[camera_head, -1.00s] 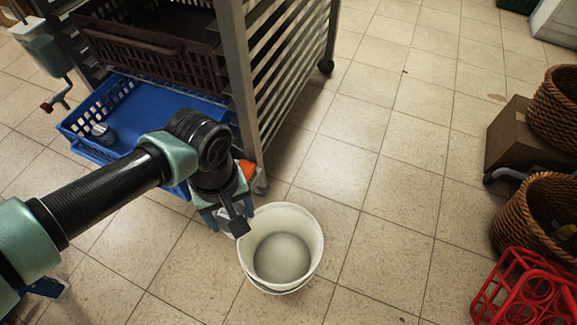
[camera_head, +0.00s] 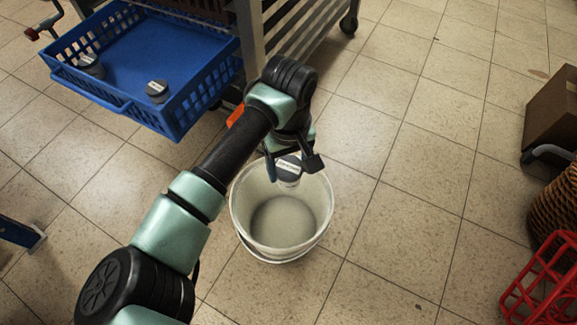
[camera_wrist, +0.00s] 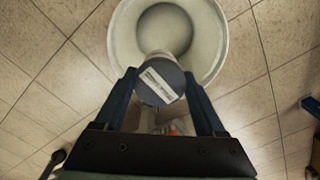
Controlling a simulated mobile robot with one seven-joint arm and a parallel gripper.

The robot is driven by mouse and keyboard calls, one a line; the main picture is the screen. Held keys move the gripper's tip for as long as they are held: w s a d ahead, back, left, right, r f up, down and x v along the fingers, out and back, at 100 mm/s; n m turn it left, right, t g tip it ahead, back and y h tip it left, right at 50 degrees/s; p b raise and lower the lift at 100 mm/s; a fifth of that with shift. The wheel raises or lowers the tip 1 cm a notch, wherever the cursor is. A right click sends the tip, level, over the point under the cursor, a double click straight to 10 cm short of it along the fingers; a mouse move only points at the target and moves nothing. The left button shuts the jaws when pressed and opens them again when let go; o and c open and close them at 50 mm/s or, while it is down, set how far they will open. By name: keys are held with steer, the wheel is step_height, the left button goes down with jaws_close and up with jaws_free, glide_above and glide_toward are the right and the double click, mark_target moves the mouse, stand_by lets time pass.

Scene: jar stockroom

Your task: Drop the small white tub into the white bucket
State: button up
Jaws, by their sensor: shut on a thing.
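The small white tub has a dark grey lid with a white label. It shows in the wrist view (camera_wrist: 160,80) between my fingers and in the head view (camera_head: 289,167). My gripper (camera_head: 291,168) is shut on the tub; its two fingers also show in the wrist view (camera_wrist: 160,92). The white bucket (camera_head: 240,215) stands upright on the floor and looks empty inside. In the head view the tub appears over the back part of the bucket's opening. In the wrist view the bucket (camera_wrist: 122,40) lies beyond the tub. The tub's exact height above the rim is unclear.
A blue crate (camera_head: 180,112) with two grey-lidded tubs sits on the metal rack at the upper left. A red crate (camera_head: 545,285), a wicker basket (camera_head: 555,205) and a cardboard box (camera_head: 553,112) stand at the right. The tiled floor between is clear.

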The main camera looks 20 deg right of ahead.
mark_target(289, 167)
step_height(289, 167, down, 5)
steer(key=b, duration=0.4)
steer(key=shift+f, duration=0.1)
steer(key=o, duration=1.6)
steer(key=shift+c, duration=0.2)
step_height(289, 167, up, 13)
steer(key=p, duration=0.8)
